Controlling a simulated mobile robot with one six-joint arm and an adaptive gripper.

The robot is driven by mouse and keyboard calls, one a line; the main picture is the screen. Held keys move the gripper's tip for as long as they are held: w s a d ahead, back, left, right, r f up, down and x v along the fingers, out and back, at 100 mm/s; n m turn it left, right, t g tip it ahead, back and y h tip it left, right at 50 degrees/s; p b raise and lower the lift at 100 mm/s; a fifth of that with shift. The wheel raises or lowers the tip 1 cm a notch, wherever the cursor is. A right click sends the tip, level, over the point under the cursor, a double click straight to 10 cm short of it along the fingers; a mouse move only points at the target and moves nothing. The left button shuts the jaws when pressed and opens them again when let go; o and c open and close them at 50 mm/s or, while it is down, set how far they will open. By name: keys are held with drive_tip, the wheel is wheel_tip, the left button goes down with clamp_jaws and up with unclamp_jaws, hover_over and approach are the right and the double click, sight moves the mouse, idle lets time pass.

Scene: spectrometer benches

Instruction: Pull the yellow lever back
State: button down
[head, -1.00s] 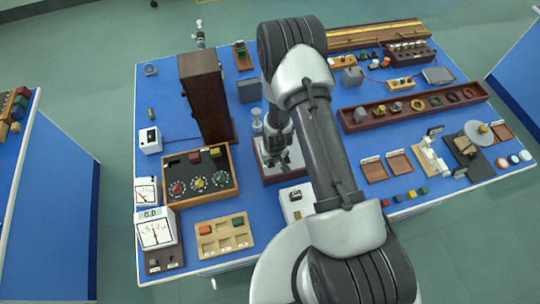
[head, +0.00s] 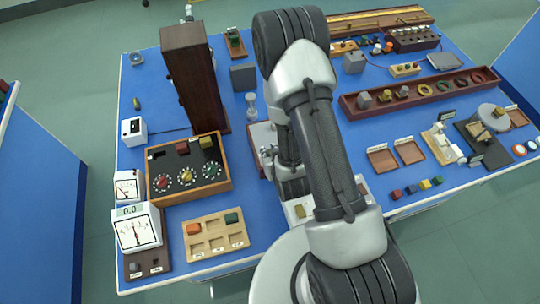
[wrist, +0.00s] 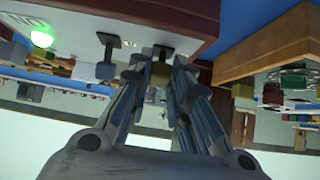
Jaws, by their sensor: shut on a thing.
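The lever box has a pale top and red-brown sides; in the head view its pale top (head: 262,135) shows left of my arm, and the arm hides the rest. In the wrist view the box (wrist: 165,18) fills the top, with dark lever stems sticking out. The yellow lever's end (wrist: 158,74) sits between my fingertips. My gripper (wrist: 158,80) is shut on it. A grey-ended lever (wrist: 105,70) is just left of my fingers. In the head view my gripper (head: 291,184) is at the box's near side, partly hidden by my arm, and the lever cannot be made out.
A green lamp (wrist: 41,39) glows on the box. A wooden-framed knob panel (head: 226,178) stands left of the box, a tall dark brown cabinet (head: 190,80) behind it. A wooden block tray (head: 214,248) lies in front. A long red-brown tray (head: 425,107) is at right.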

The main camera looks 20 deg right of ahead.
drive_tip(key=shift+s, duration=0.1)
idle(0.3)
drive_tip(key=c, duration=1.5)
unclamp_jaws()
drive_tip(key=shift+r+p, duration=0.1)
drive_tip(key=shift+p, duration=0.2)
